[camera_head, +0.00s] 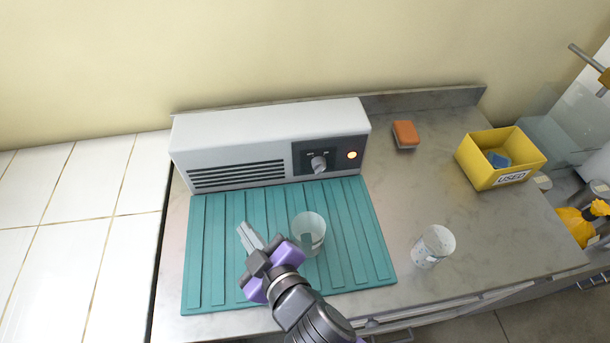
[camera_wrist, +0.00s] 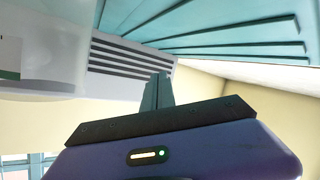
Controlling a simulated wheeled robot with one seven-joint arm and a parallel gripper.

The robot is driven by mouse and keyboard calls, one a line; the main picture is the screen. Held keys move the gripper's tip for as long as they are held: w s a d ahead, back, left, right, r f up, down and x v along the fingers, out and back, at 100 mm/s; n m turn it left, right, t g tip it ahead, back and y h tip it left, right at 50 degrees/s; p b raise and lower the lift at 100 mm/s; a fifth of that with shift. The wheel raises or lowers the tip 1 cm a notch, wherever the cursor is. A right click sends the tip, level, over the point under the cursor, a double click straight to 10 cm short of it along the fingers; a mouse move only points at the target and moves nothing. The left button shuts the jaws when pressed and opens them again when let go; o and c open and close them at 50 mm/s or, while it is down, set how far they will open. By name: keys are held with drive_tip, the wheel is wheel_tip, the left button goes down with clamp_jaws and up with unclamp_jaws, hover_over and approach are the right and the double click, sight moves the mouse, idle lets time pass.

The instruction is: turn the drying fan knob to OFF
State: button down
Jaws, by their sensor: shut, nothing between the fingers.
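The drying fan (camera_head: 270,143) is a long white box at the back of the counter, with a slotted vent at its left. Its knob (camera_head: 318,163) sits on a dark panel at the right of its front; the markings are too small to read. An orange lamp (camera_head: 351,155) glows beside the knob. My gripper (camera_head: 248,236) is shut and empty above the teal mat, left of and nearer than the knob, not touching it. In the wrist view the shut fingers (camera_wrist: 157,92) point toward the fan's vent (camera_wrist: 125,60); the knob is not visible there.
A clear cup (camera_head: 308,232) stands on the ribbed teal mat (camera_head: 365,205), right beside my gripper. Another cup (camera_head: 433,246) stands on the counter to the right. An orange sponge (camera_head: 405,134) and a yellow "USED" bin (camera_head: 487,178) with something blue inside are further right.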

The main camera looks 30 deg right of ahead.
drive_tip(key=w, duration=0.1)
drive_tip(key=w+h, duration=0.2)
drive_tip(key=shift+w+a, duration=0.35)
drive_tip(key=shift+w, duration=0.05)
drive_tip(key=w+h, duration=0.1)
drive_tip(key=w+d+g+h, duration=0.1)
drive_tip(key=h, duration=0.1)
drive_tip(key=shift+w+d+r+b, duration=0.1)
drive_tip(key=shift+w+r+b, duration=0.05)
drive_tip(key=shift+r+b, duration=0.25)
drive_tip(key=s+d+r+m+g+h, duration=0.3)
drive_tip(key=d+r+m+g+h, duration=0.25)
drive_tip(key=r+h, duration=0.2)
drive_tip(key=p, duration=0.1)
approach(315, 169)
drive_tip(key=shift+h, duration=0.25)
drive_tip(key=x, duration=0.3)
drive_tip(key=w+x, duration=0.1)
drive_tip(key=x, duration=0.1)
drive_tip(key=shift+a, duration=0.15)
drive_tip(key=shift+d+f, duration=0.45)
